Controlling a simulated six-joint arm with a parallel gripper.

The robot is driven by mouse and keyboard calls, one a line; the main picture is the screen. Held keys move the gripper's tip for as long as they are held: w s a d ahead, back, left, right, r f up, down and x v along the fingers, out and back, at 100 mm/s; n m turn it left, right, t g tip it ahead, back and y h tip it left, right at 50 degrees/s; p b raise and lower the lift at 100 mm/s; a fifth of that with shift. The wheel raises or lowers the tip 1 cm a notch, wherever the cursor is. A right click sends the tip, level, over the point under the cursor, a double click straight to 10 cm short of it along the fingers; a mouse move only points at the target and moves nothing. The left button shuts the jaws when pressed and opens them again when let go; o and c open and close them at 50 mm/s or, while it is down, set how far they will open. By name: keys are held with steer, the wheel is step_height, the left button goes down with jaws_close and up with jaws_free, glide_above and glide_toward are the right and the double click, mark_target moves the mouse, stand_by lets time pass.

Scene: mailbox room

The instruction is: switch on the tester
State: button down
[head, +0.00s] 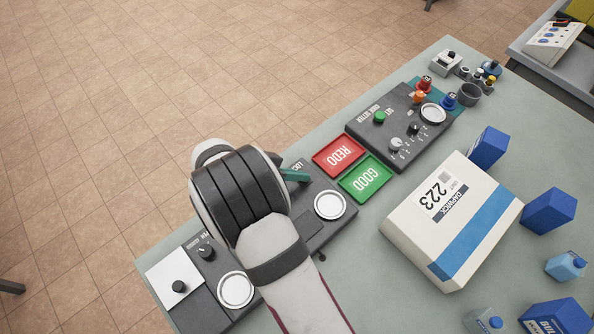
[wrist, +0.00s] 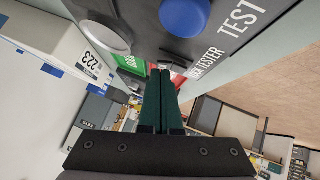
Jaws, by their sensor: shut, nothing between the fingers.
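The dark grey lock tester (head: 322,182) stands along the table's left edge in the head view, partly hidden by my arm. In the wrist view its panel (wrist: 145,14) fills the top, with a blue button (wrist: 185,17) beside the word TEST and a round silver-rimmed disc (wrist: 104,33). A small grey switch-like part (wrist: 173,65) sits by the LOCK TESTER lettering. My gripper (wrist: 160,74) is shut and empty, its green fingertips close to that part; I cannot tell whether they touch. The fingers (head: 296,175) also show over the tester in the head view.
A red REDO tray (head: 338,155) and a green GOOD tray (head: 366,178) lie beside the tester. Another dark panel (head: 385,125) with buttons stands beyond them. A white box marked 223 (head: 440,225) and several blue boxes occupy the right side. Clear tabletop lies between.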

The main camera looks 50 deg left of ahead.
steer(key=shift+f, duration=0.1)
steer(key=shift+d+f, duration=0.2)
steer(key=shift+a+r, duration=0.1)
steer(key=shift+a, duration=0.75)
steer(key=shift+r, duration=0.1)
